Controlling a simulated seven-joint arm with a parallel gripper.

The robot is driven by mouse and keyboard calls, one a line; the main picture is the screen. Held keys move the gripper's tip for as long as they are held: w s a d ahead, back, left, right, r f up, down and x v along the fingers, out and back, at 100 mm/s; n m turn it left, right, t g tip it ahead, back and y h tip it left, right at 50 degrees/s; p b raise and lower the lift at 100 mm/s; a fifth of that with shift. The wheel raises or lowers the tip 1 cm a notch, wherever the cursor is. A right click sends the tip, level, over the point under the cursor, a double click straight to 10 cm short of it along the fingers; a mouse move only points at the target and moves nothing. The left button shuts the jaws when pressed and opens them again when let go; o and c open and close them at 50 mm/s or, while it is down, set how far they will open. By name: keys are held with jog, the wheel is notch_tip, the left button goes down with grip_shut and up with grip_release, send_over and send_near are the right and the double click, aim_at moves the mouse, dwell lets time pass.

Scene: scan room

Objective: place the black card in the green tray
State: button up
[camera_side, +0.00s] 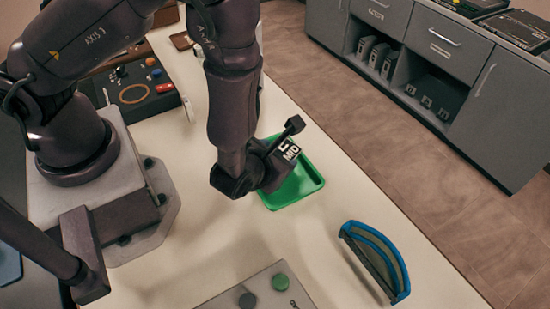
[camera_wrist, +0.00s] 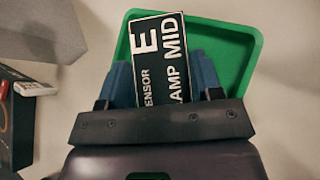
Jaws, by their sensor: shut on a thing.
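The black card (camera_wrist: 165,57), with white lettering, is held between the blue fingers of my gripper (camera_wrist: 162,78) in the wrist view. The gap between card and tray floor is hard to judge.
A blue-edged curved holder (camera_side: 378,258) stands right of the tray. A grey panel (camera_side: 255,291) with green and dark buttons is at the front. A dark control box (camera_side: 133,88) is at the back left. Table surface between tray and holder is clear.

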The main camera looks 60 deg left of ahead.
jog(key=shift+f, duration=0.3)
jog(key=shift+f, duration=0.1)
jog(key=o, duration=1.1)
jog(key=shift+c, duration=0.2)
